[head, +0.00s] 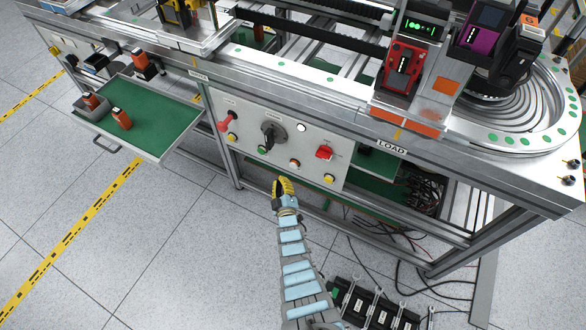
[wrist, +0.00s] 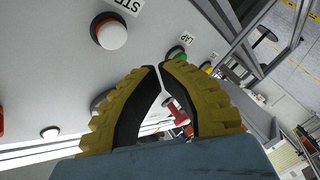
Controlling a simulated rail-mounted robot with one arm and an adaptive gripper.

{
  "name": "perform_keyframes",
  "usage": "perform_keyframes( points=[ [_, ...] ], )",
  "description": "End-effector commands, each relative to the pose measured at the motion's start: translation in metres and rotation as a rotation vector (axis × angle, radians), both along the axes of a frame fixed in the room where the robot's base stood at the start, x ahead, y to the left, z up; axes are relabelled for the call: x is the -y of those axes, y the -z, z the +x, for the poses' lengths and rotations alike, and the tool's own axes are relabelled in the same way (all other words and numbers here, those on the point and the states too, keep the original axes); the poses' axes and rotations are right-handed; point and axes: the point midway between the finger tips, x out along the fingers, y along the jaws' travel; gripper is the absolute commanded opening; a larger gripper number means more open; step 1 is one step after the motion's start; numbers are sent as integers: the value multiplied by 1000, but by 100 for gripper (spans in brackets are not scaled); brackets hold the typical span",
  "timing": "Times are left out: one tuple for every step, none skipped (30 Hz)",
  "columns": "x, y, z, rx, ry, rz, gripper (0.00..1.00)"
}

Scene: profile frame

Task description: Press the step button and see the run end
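The step button is a white cap with an orange-red collar, on the grey control panel (head: 245,112) in the head view (head: 294,163). In the wrist view the step button (wrist: 112,36) is at the upper left, beside a label partly cut off that reads "STE". My gripper (head: 283,181) has yellow ribbed fingers and is just below and left of the button in the head view. In the wrist view my gripper (wrist: 160,68) has its fingertips almost together, with nothing between them. The tips appear apart from the button.
A green button (head: 262,150) labelled "LAP" in the wrist view, a black rotary knob (head: 272,134), a red switch (head: 324,153) and a yellow button (head: 329,179) share the panel. An open green drawer (head: 150,128) juts out at left. Cables and black boxes lie on the floor at lower right.

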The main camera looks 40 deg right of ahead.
Motion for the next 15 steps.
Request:
perform_keyframes(
  points=[
    [7,2,2,2,1,-2,0],
    [11,2,3,3,2,-2,0],
    [15,2,5,2,3,-2,0],
    [18,2,6,2,1,-3,0],
    [21,3,7,1,0,-3,0],
    [24,3,8,0,1,-1,0],
    [26,3,8,0,0,0,0],
    [29,3,9,-1,1,0,0],
    [31,3,10,-1,1,0,0],
    [33,3,10,-1,1,0,0],
    [34,2,11,-1,1,0,0],
    [36,2,11,-1,1,0,0],
    [37,2,11,-1,1,0,0],
    [38,1,12,0,1,0,0],
    [39,1,12,1,1,1,0]
  ],
)
